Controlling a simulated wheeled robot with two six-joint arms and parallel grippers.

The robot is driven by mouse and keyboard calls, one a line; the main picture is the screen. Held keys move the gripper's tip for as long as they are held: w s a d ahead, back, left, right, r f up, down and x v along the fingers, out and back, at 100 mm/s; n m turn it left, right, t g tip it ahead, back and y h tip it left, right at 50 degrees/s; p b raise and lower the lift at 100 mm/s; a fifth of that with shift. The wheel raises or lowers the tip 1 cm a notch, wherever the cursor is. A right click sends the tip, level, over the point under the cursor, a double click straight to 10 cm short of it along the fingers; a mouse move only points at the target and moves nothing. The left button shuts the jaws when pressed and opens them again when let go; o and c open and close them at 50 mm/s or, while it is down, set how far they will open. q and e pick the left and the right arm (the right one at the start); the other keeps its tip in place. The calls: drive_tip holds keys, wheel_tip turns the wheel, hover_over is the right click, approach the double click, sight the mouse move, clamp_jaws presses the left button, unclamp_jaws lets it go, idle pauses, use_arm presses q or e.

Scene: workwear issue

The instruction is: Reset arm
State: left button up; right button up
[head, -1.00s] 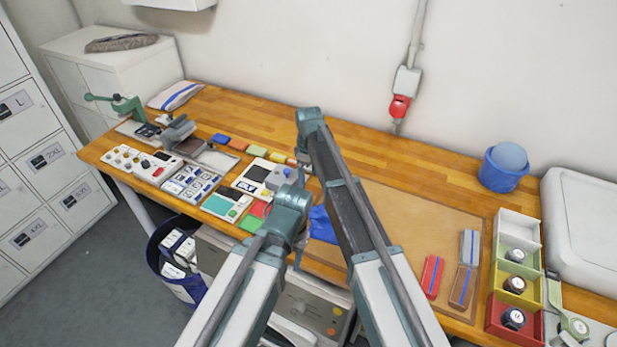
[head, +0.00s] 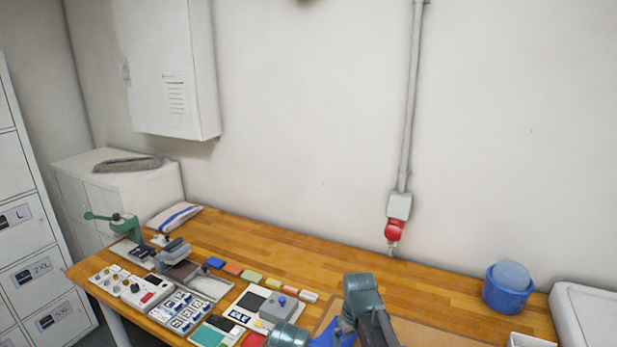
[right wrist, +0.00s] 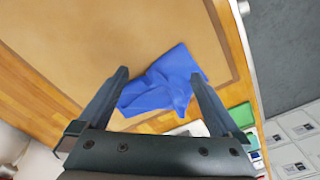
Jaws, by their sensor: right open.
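My right gripper (right wrist: 160,76) is open in the right wrist view. Its two fingers are spread, with a crumpled blue cloth (right wrist: 165,82) showing between and beyond them. The cloth lies on a tan mat (right wrist: 120,35); I cannot tell whether the fingers touch it. In the head view a small part of the blue cloth (head: 323,336) shows at the bottom edge, beside my arm links. Only teal joints and upper links of my arms show there. My left gripper is not in view.
The wooden bench (head: 285,245) carries a green hand press (head: 125,227), button panels, coloured blocks and a blue tub (head: 507,290). A white cabinet (head: 165,70) hangs on the wall. A red fixture (head: 395,231) is on the wall behind the bench. The bench's back strip is mostly clear.

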drive_tip(key=s+d+m, duration=0.5)
drive_tip(key=s+d, duration=0.1)
drive_tip(key=s, duration=0.5)
drive_tip(key=s+a+f+n+b, duration=0.1)
drive_tip(key=s+a, duration=0.1)
drive_tip(key=a, duration=0.3)
drive_tip(key=s+a+f+n+h+b, duration=0.1)
drive_tip(key=s+a+f+n+b, duration=0.1)
drive_tip(key=a, duration=0.4)
drive_tip(key=shift+s+a+f+n+g, duration=0.2)
drive_tip(key=shift+s+n+g, duration=0.1)
drive_tip(key=shift+s+g, duration=0.15)
